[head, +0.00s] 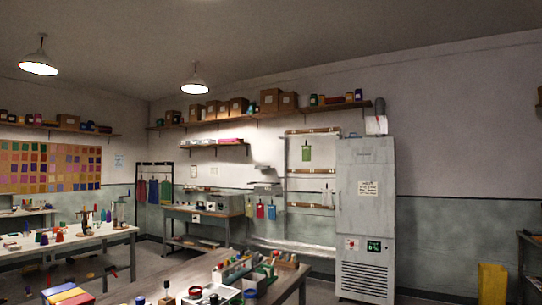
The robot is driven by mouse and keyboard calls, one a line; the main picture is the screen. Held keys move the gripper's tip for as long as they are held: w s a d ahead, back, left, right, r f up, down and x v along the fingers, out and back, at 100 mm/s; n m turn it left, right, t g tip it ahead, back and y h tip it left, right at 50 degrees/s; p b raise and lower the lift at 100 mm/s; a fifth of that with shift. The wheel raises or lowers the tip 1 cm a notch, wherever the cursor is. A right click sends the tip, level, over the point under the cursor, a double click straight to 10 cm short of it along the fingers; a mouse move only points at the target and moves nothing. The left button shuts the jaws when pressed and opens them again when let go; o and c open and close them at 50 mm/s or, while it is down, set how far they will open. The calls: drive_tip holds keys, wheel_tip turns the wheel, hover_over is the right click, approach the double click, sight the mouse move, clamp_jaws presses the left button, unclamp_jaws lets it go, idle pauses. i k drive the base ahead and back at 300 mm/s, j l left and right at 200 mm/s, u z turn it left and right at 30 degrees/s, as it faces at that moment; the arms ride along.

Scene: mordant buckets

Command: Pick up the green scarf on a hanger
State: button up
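Several cloths hang from a dark rack (155,163) at the back left corner. One of them is green (153,191) and looks like the green scarf, between a purplish cloth (141,190) and a blue one (166,191). The hanger itself is too small to make out. A smaller green piece (306,153) hangs on the wall rack left of the tall grey cabinet; I cannot tell whether it is cloth. My gripper is not in view.
A bench (200,214) stands right of the dark rack. A cluttered table (135,290) fills the near middle, and another table (85,240) stands at the left. A grey cabinet (364,225) and a yellow container (493,283) are at the right. Some floor shows between the tables.

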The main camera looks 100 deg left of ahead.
sight(306, 150)
drive_tip(key=u, duration=3.2)
